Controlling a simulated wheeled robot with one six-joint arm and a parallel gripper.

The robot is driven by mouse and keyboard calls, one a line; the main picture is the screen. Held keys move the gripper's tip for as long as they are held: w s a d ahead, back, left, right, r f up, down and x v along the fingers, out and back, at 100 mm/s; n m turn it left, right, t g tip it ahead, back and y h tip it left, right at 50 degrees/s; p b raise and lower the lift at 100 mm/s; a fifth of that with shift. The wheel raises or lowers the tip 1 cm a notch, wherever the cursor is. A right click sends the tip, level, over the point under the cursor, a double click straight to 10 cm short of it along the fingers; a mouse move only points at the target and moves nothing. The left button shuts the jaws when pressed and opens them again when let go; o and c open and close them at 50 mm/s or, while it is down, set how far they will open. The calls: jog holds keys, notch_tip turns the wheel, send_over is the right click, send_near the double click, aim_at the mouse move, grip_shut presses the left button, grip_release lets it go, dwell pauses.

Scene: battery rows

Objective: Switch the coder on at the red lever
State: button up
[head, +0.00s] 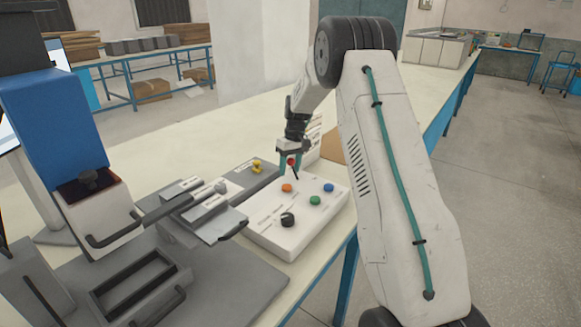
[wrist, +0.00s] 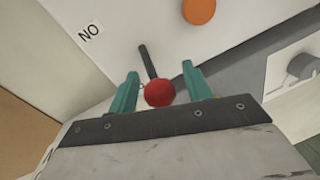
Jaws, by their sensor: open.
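The red lever is a dark stick with a red ball knob on the white control box (head: 268,237). In the wrist view the red lever (wrist: 159,92) shows its knob between the two green fingers, with a gap on each side, and its dark stick slants up and left. My gripper (wrist: 160,90) is open around the knob. In the head view my gripper (head: 291,167) is over the back of the box, and the red knob of the lever (head: 291,161) shows between the fingers. I cannot tell whether the coder is on.
A grey machine with a yellow knob (head: 257,166) stands left of the box.

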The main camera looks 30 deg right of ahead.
grip_shut()
